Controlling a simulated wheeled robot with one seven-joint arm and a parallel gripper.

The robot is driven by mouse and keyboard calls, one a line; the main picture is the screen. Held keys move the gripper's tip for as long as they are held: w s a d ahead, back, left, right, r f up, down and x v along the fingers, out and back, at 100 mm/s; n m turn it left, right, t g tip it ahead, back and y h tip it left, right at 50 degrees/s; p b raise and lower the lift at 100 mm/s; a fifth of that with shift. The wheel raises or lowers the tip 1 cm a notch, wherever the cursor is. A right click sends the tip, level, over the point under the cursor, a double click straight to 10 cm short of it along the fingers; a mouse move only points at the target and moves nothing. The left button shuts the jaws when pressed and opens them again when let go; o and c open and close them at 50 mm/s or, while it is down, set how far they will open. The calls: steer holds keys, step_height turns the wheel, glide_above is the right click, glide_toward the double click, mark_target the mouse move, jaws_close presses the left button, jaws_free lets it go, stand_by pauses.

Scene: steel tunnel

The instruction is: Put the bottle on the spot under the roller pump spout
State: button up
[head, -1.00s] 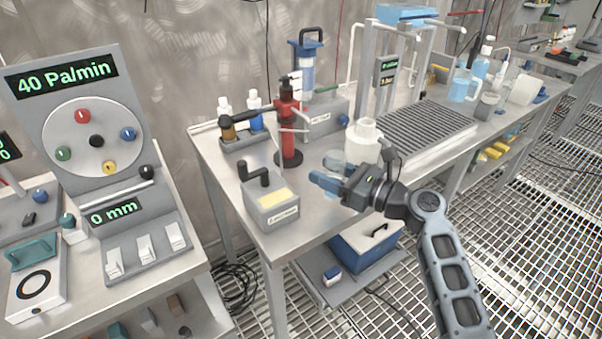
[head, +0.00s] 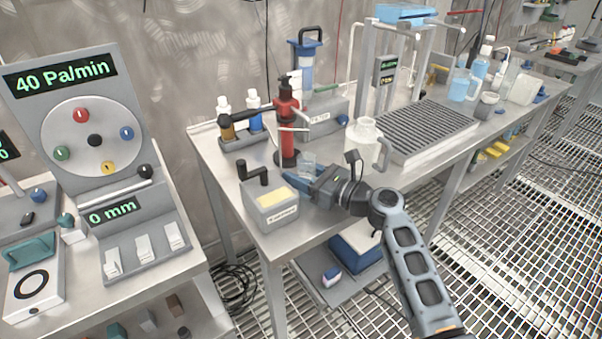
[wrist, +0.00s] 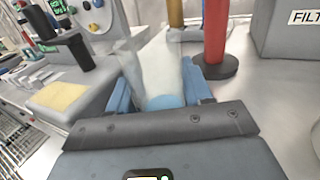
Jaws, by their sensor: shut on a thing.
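My gripper (head: 300,182) is shut on a clear, see-through bottle (head: 308,160), held upright or nearly so over the near-left part of the steel bench. In the wrist view the bottle (wrist: 160,65) stands between the blue fingers of my gripper (wrist: 160,88), its blue-tinted bottom towards me. Just beyond it is a red pump column (head: 288,130) with a black lever, a pale spout and a round black base; the column (wrist: 215,32) is close to the right in the wrist view. I cannot tell which device is the roller pump, and no marked spot shows clearly.
A grey crank box (head: 270,208) stands close left of my gripper. A white jug (head: 366,135) and a ribbed drain rack (head: 425,130) are to the right. A rack with two bottles (head: 245,138) and a filter unit (head: 318,125) stand behind.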

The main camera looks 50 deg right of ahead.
steer(key=shift+f, duration=0.15)
steer(key=o, duration=0.8)
steer(key=s, duration=0.4)
steer(key=s+d, duration=0.1)
steer(key=s, duration=0.7)
steer(key=shift+d+r+b, duration=0.2)
steer(key=shift+b, duration=0.1)
